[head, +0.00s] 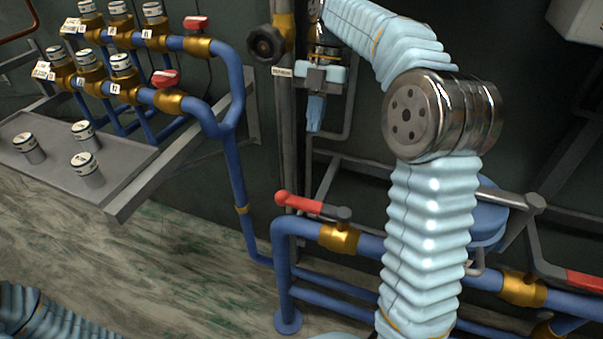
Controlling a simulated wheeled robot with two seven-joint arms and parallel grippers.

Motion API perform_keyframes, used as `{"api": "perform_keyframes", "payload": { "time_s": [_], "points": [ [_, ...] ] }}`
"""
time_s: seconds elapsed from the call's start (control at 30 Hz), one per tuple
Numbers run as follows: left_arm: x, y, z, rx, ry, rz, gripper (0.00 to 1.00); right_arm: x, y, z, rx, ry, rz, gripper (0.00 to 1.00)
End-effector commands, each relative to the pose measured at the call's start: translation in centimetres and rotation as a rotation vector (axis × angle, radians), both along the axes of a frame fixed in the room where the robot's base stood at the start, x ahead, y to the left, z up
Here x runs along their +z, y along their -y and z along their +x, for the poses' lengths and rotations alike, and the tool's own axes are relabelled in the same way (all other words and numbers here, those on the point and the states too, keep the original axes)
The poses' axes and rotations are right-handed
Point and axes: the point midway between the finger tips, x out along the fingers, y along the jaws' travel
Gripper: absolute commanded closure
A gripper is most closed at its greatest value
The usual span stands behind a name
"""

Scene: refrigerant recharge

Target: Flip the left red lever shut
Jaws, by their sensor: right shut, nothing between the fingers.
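The left red lever (305,206) sits on a brass valve (339,238) on the blue pipe at lower middle. Its red handle points left from a grey pivot end, roughly along the pipe. A second red lever (583,279) is at the right edge, on another brass valve (522,288). My right gripper (315,122) points down, its light blue fingers shut and empty. In the picture it is above the left lever, apart from it. My left gripper is out of view; only part of that arm shows at the bottom left.
A grey shelf (120,190) with several small canisters is at left. Above it are pipes with two small red valve handles (165,77) (196,22). A black knob (267,44) is left of my right gripper. My right arm hides part of the pipework.

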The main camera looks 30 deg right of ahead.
Motion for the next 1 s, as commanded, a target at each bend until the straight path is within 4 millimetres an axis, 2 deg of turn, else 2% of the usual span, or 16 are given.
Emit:
{"api": "perform_keyframes", "payload": {
  "time_s": [0.17, 0.27, 0.47, 0.6, 0.8, 1.0],
  "points": [
    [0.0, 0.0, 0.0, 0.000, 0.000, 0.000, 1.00, -1.3, -0.4, -0.3, 0.001, -0.001, 0.000, 1.00],
    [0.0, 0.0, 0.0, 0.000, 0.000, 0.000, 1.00, -2.8, -0.9, -0.8, 0.002, -0.003, 0.001, 1.00],
    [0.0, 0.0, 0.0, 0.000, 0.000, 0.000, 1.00, -6.9, -2.2, -1.9, 0.003, -0.004, 0.001, 1.00],
    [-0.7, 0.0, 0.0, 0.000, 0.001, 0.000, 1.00, -9.7, -3.0, -2.6, 0.001, -0.001, 0.000, 1.00],
    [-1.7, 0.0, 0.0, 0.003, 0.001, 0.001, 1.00, -9.4, -5.2, -4.4, 0.002, 0.003, 0.001, 1.00],
    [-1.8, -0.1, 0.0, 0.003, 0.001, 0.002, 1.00, -9.2, -5.8, -5.0, -0.001, 0.002, 0.000, 1.00]
  ]
}}
